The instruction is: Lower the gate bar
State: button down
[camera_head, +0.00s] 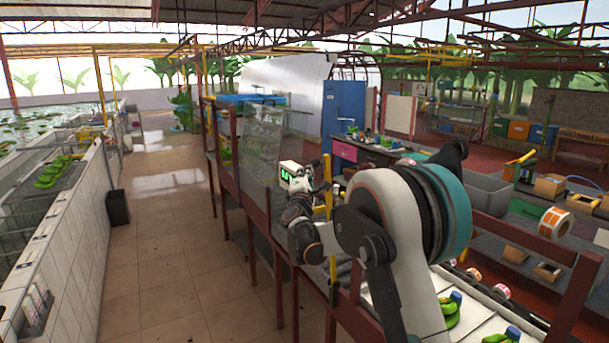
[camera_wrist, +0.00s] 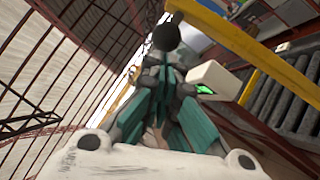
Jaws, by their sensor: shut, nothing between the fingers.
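A yellow bar (camera_wrist: 250,58), which looks like the gate bar, runs diagonally from top middle to right in the wrist view. In the head view a yellow upright bar (camera_head: 333,262) stands beside my gripper, partly hidden by my arm. I cannot tell for certain whether both views show the same bar. My gripper (camera_wrist: 168,78) is shut and empty, with its teal fingers together. A black round knob (camera_wrist: 167,38) shows just beyond the fingertips; I cannot tell whether they touch it.
Dark rollers (camera_wrist: 292,100) lie at right there. A clear panel on brown posts (camera_head: 258,145) borders the open tiled walkway (camera_head: 165,240).

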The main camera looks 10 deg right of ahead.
jog(key=w+d+r+m+g+p, duration=0.1)
jog(key=w+d, duration=0.3)
jog(key=d, duration=0.9)
jog(key=shift+w+d+r+m+g+p, duration=0.2)
jog(key=shift+r+m+g+p, duration=0.25)
jog(key=shift+m, duration=0.45)
jog(key=shift+r, duration=0.1)
